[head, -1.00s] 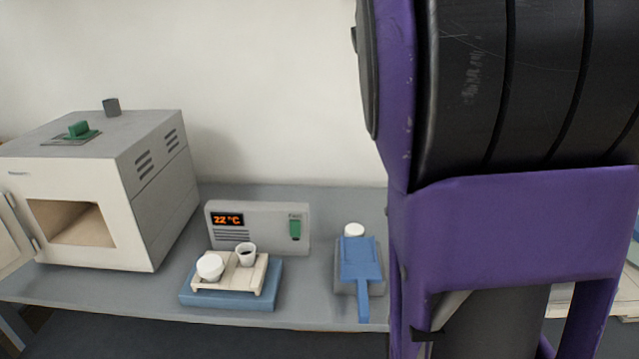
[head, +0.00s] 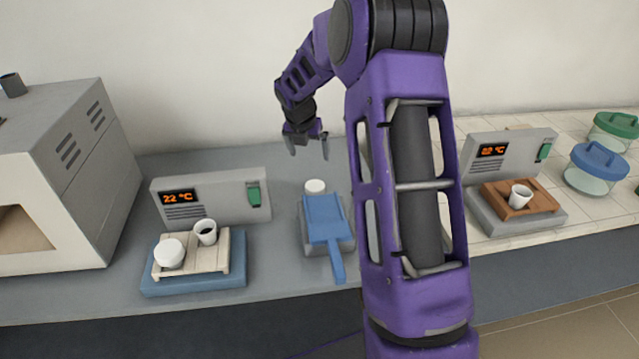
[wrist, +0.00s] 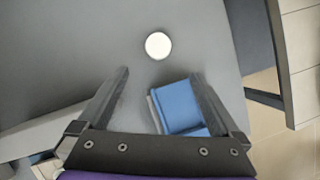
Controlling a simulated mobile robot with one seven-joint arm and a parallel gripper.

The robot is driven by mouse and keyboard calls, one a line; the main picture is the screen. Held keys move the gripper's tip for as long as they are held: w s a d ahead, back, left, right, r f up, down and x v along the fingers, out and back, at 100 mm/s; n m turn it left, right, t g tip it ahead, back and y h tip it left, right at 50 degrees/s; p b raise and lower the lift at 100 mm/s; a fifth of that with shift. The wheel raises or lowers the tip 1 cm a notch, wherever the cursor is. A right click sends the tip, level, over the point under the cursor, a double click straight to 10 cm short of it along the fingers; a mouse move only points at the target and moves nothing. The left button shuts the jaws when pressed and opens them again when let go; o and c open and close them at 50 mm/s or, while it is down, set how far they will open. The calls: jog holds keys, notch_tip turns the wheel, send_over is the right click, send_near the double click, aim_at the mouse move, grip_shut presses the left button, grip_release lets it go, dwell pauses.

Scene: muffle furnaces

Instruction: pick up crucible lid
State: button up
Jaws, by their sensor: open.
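A small round white piece (head: 315,187), which looks like the crucible lid, lies on the grey bench just behind a blue flat-topped piece with a handle (head: 324,218). In the wrist view the white disc (wrist: 158,45) shows whole, ahead of the fingertips and roughly centred between them. My gripper (head: 308,150) is open and empty, pointing down above the bench, higher than the white disc and apart from it. In the wrist view my gripper (wrist: 160,74) has its fingers wide apart, with the blue piece (wrist: 180,106) below and between them, near the right finger.
A furnace (head: 65,185) stands at left. A controller (head: 225,195) stands behind a pale wooden rack (head: 212,262) holding a white rounded vessel (head: 169,253) and a cup (head: 205,231). At right are another cup (head: 520,196) and lidded jars (head: 595,165).

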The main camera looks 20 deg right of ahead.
aim_at(315, 186)
jog(key=x, duration=0.6)
jog(key=b+x, duration=0.1)
jog(key=x, duration=0.4)
jog(key=b+x, duration=0.1)
jog(key=x, duration=0.5)
jog(key=shift+a+f, duration=0.2)
jog(key=shift+f, duration=0.25)
jog(key=c, duration=1.2)
